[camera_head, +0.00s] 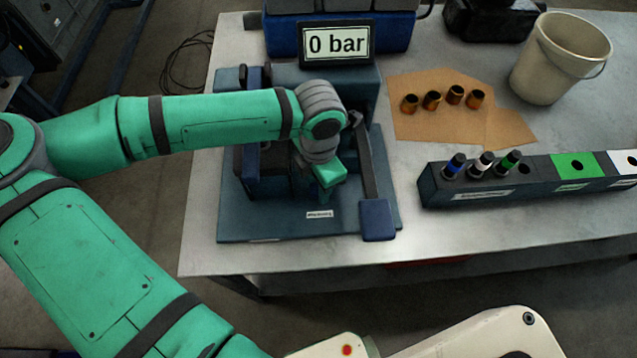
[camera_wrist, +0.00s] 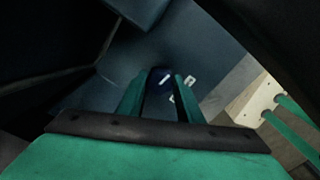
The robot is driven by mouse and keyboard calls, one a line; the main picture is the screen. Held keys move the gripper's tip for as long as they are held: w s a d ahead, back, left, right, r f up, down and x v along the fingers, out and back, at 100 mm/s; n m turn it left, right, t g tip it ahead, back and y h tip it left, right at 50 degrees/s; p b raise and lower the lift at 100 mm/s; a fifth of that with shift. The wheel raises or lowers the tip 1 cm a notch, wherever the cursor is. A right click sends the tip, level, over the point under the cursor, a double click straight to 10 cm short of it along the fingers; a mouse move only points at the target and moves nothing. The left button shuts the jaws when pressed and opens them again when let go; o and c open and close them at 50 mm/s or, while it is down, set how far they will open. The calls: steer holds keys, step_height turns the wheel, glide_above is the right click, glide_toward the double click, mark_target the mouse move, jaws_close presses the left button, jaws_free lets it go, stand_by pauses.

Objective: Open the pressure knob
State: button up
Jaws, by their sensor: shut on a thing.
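The pressure knob (camera_wrist: 160,77) is a dark blue round piece with a white mark in the wrist view. It sits between the two green fingertips of my gripper (camera_wrist: 159,86), which is shut on it. In the head view my gripper (camera_head: 329,176) points down over the blue test stand (camera_head: 270,225), and the knob is hidden behind it. The display (camera_head: 336,43) on the stand reads 0 bar. A lever with a blue handle (camera_head: 377,220) slopes down just right of my gripper.
A dark rack (camera_head: 465,192) holds three capped injectors. A beige bucket (camera_head: 560,58) stands at the back right. Bare table (camera_head: 300,256) shows in front of the stand.

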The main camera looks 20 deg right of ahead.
steer(key=o, duration=1)
steer(key=shift+o, duration=0.2)
steer(key=shift+r, duration=0.1)
step_height(320, 180, up, 11)
